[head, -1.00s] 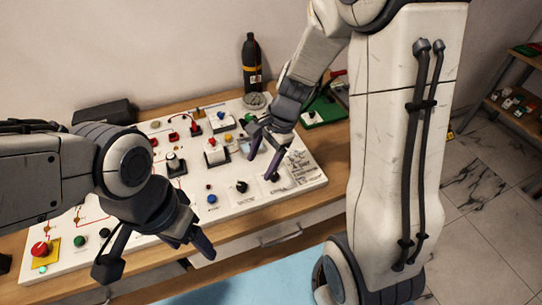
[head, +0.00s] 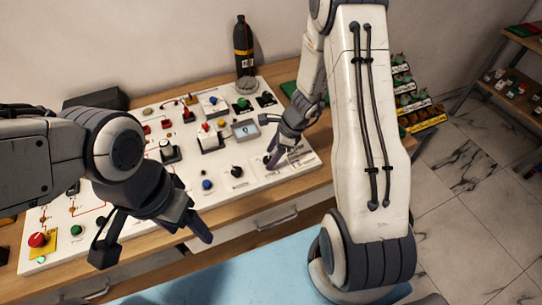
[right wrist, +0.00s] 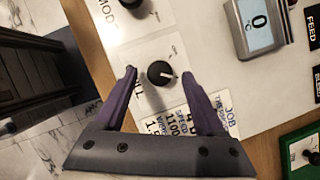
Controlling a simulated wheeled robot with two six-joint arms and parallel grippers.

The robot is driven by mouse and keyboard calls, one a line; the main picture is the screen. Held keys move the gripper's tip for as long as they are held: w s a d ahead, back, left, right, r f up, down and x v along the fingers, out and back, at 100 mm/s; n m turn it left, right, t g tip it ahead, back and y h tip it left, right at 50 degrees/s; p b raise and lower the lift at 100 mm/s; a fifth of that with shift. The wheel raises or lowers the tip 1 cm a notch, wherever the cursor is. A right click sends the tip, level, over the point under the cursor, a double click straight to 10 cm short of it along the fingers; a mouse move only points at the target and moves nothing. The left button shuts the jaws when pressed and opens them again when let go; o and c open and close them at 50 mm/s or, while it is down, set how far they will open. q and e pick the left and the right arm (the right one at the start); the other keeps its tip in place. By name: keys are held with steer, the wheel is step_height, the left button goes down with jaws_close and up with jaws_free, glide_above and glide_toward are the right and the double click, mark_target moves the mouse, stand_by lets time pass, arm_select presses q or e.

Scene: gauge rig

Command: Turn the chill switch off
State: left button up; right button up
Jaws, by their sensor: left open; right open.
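A black rotary knob with a white pointer line (right wrist: 160,73) sits on a white plate of the panel. The printed label beside it is partly covered by a finger; only "LL" shows, so it appears to be the chill switch. My right gripper (right wrist: 161,76) is open, its purple fingers on either side of the knob; I cannot tell whether they touch it. In the head view my right gripper (head: 279,152) is over the panel's right part and hides this knob. My left gripper (head: 152,246) is open and empty in front of the panel's near edge.
The white panel (head: 215,195) carries several other controls: a second black knob (head: 237,171), a blue button (head: 207,184), a red-topped switch (head: 207,138) and a small display (head: 245,130) reading 0. A black bottle (head: 244,48) stands behind. A green board (right wrist: 303,150) lies beside the panel.

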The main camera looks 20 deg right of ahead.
steer(key=shift+a+f, duration=0.1)
steer(key=shift+f, duration=0.2)
jaws_close()
